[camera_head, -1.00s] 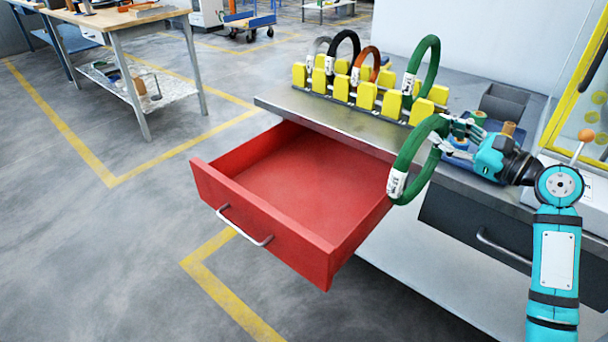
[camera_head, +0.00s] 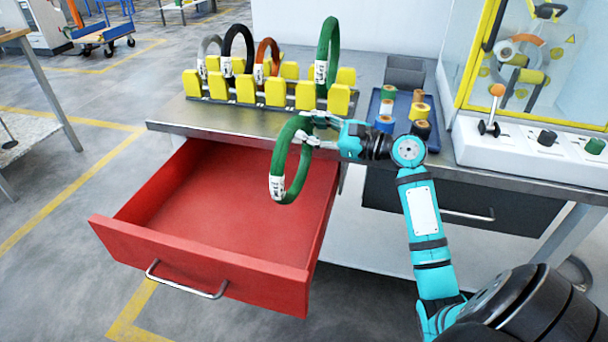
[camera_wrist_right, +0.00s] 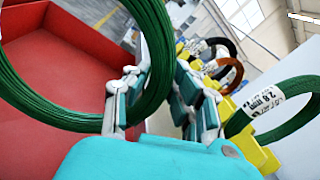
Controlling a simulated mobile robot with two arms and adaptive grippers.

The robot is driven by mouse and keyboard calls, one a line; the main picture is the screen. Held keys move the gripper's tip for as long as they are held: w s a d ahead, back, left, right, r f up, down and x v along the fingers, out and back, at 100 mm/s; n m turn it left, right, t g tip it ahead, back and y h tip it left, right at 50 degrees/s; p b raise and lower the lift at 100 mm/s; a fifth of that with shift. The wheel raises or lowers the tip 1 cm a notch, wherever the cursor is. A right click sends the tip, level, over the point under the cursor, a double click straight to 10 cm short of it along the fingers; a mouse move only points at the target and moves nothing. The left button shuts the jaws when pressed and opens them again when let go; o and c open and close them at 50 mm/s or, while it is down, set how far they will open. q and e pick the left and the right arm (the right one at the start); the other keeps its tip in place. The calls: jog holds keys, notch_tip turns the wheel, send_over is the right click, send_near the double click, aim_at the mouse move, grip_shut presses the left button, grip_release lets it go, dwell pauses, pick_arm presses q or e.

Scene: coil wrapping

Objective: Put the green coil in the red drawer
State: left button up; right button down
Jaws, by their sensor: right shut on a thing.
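A green coil (camera_head: 281,165) with a white label hangs from my right gripper (camera_head: 318,130), which is shut on its upper right side. The coil is held upright over the right rear part of the open red drawer (camera_head: 200,266). The drawer is empty where its floor shows. In the right wrist view the held coil (camera_wrist_right: 60,118) passes between the fingers (camera_wrist_right: 128,95), with the red drawer (camera_wrist_right: 50,60) behind it on the left. A second green coil (camera_head: 334,50) stands in the yellow rack. My left gripper is in no view.
The yellow-block rack (camera_head: 246,90) on the bench (camera_head: 225,121) also holds grey, black and orange coils. A blue tray (camera_head: 377,104) with several small rolls, a grey bin (camera_head: 405,72) and a machine with a lever (camera_head: 492,110) stand to the right. A closed dark drawer (camera_head: 520,222) is below.

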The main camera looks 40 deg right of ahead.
aim_at(311, 152)
notch_tip(311, 152, down, 4)
jog(key=shift+r+b, duration=0.2)
jog(key=shift+b, duration=0.3)
jog(key=shift+f, duration=0.65)
jog(key=shift+f+b, duration=0.35)
jog(key=shift+f, duration=0.25)
notch_tip(311, 152, down, 3)
jog(key=shift+f+b, duration=0.15)
jog(key=shift+b, duration=0.5)
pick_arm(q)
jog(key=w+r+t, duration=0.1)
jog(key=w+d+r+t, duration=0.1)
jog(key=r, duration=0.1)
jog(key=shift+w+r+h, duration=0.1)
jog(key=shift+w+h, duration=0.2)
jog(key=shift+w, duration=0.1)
pick_arm(e)
jog(key=shift+f, duration=0.85)
jog(key=c, duration=1.5)
grip_release()
jog(key=shift+f, duration=0.15)
jog(key=shift+o, duration=0.4)
jog(key=shift+a, duration=0.1)
